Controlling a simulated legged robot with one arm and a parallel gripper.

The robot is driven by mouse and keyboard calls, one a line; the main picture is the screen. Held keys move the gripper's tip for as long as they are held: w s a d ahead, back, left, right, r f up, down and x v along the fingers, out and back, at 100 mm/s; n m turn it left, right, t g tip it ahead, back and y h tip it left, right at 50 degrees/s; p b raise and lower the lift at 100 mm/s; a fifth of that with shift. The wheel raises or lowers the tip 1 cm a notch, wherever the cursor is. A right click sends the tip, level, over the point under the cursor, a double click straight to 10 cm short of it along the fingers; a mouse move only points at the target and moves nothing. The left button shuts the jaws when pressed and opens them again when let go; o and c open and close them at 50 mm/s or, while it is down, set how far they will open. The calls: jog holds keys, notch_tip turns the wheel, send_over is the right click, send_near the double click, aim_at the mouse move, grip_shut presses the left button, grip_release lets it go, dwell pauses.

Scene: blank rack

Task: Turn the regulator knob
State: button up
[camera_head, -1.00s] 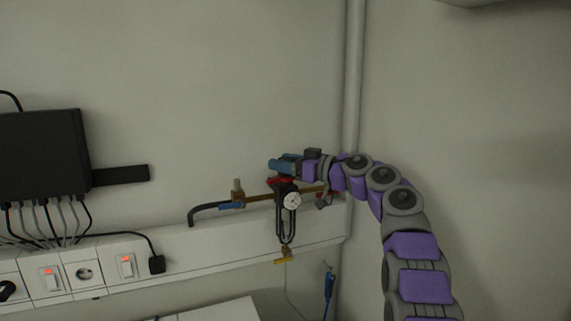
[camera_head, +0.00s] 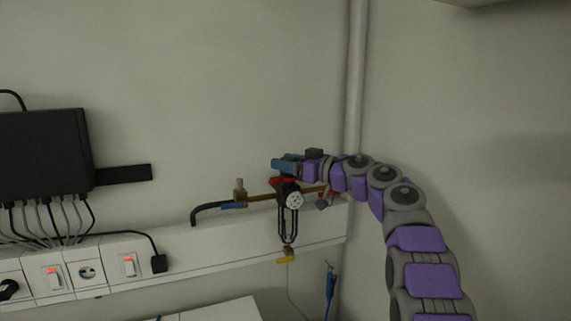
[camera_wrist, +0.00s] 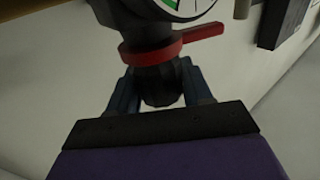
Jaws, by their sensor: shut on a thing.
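The regulator is a black body with a white round gauge (camera_head: 294,201) and a red ring (camera_head: 283,181) on top, mounted on a brass pipe (camera_head: 262,198) on the wall. In the wrist view the gauge (camera_wrist: 172,8) is cut off by the top edge, and the red ring (camera_wrist: 165,49) has a tab pointing right. The black regulator knob (camera_wrist: 160,82) sits between the blue fingers of my gripper (camera_wrist: 161,76), which is shut on it. In the head view my gripper (camera_head: 284,166) is above the red ring and hides the knob.
A vertical pipe (camera_head: 354,90) stands close behind my arm at the corner. A white wall trunking (camera_head: 200,250) with sockets and lit switches runs below. A black box (camera_head: 45,155) with cables hangs at left. A black hose (camera_head: 203,211) joins the brass pipe.

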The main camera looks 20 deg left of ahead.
jog(key=shift+f+m+t+h, duration=0.2)
jog(key=shift+m+t+h, duration=0.7)
jog(key=shift+m+t, duration=0.65)
jog(key=shift+m+t+h, duration=1.35)
jog(key=shift+t+h, duration=0.25)
jog(key=shift+t, duration=0.55)
jog(key=shift+r+m+t+h, duration=0.1)
jog(key=shift+m+t+h, duration=0.6)
jog(key=shift+t+h, duration=0.1)
jog(key=o, duration=0.9)
jog(key=shift+w, duration=0.1)
jog(key=shift+o, duration=0.2)
jog(key=shift+d, duration=0.1)
